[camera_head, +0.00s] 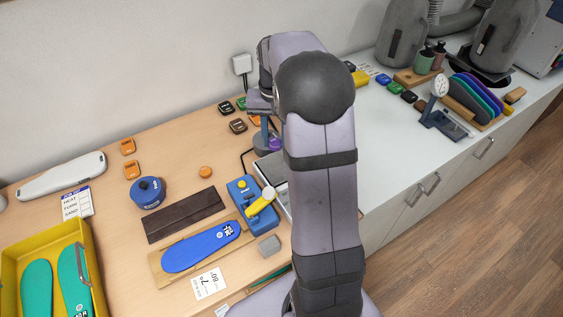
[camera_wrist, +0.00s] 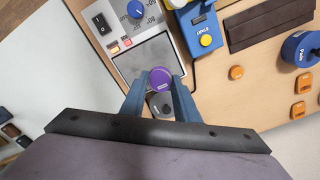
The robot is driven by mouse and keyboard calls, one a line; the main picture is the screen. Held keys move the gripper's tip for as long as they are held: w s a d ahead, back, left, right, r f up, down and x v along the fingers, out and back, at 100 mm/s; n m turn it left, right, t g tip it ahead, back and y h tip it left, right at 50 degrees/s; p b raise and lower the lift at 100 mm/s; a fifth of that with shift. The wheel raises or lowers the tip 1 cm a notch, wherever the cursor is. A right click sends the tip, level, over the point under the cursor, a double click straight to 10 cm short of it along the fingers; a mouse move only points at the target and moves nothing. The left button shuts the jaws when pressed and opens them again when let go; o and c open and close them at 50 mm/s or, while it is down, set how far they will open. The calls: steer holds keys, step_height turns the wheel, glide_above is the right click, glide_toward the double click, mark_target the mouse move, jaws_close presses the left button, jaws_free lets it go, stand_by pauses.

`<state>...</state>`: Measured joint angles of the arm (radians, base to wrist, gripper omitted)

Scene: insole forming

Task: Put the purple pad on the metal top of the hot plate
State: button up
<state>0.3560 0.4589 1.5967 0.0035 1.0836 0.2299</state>
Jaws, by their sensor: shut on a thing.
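The purple pad (camera_wrist: 160,77) is a small round piece held between the two blue fingers of my gripper (camera_wrist: 159,84) in the wrist view. In the head view the pad (camera_head: 275,145) shows as a small purple patch beside my arm, near my gripper (camera_head: 268,133). The hot plate has a grey metal top (camera_wrist: 135,63) and a white control panel with a blue knob (camera_wrist: 136,9). In the wrist view the pad overlaps the top's near right corner; the gap below it cannot be told. In the head view my arm hides much of the hot plate (camera_head: 268,171).
A blue START box (camera_head: 244,190) with a yellow button stands next to the hot plate. A dark grey piece (camera_wrist: 160,104) lies just below the pad in the wrist view. A blue insole (camera_head: 200,247), brown strip (camera_head: 184,215) and blue Pads pot (camera_head: 148,192) lie left.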

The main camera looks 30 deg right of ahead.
mark_target(276, 168)
steer(key=shift+f+p, duration=1.35)
steer(key=shift+f, duration=3.45)
steer(key=shift+f, duration=0.15)
steer(key=o, duration=1)
step_height(276, 168, up, 12)
steer(key=b, duration=0.2)
steer(key=shift+r+b, duration=0.2)
steer(key=shift+b, duration=0.15)
steer(key=s+a+f+n, duration=0.1)
steer(key=s+a, duration=0.2)
steer(key=s+a+f+n, duration=0.1)
steer(key=s+a, duration=0.2)
steer(key=s+a+n, duration=0.1)
steer(key=s+a, duration=0.2)
steer(key=a, duration=0.1)
steer(key=shift+f+n, duration=0.3)
steer(key=shift+f, duration=0.1)
steer(key=s+a+f+n, duration=0.3)
steer(key=s+a+f, duration=0.1)
steer(key=s, duration=0.7)
steer(key=shift+a, duration=0.75)
